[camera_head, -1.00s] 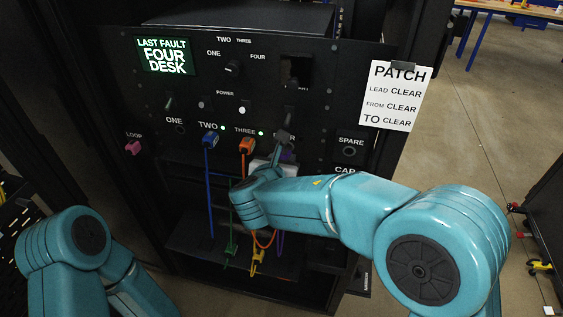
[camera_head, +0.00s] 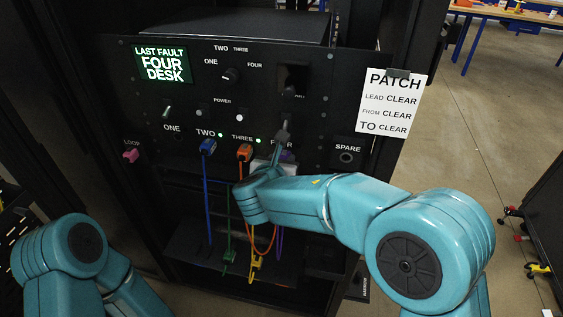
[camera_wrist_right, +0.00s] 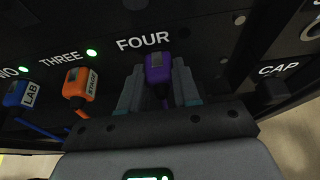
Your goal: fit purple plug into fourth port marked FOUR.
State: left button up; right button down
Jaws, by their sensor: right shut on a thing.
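The purple plug (camera_wrist_right: 158,76) is upright between the fingers of my right gripper (camera_wrist_right: 158,90) in the right wrist view, directly below the FOUR label (camera_wrist_right: 143,41). The gripper is shut on it. The plug covers the place of the fourth port, and I cannot tell how deep it sits. In the head view my right gripper (camera_head: 283,140) is against the rack panel and hides most of the plug, with a little purple (camera_head: 287,156) showing. My left gripper is out of view; only my left arm shows.
An orange plug (camera_wrist_right: 79,86) sits at THREE and a blue plug (camera_wrist_right: 20,94) at TWO, left of the purple one. A pink LOOP plug (camera_head: 131,155) is farther left. The SPARE port (camera_head: 346,157) is to the right.

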jog(key=c, duration=0.7)
grip_release()
jog(key=shift+w, duration=0.1)
jog(key=shift+c, duration=0.2)
jog(key=b+v, duration=0.2)
jog(key=v, duration=1.4)
jog(key=shift+s, duration=0.25)
jog(key=shift+f, duration=0.1)
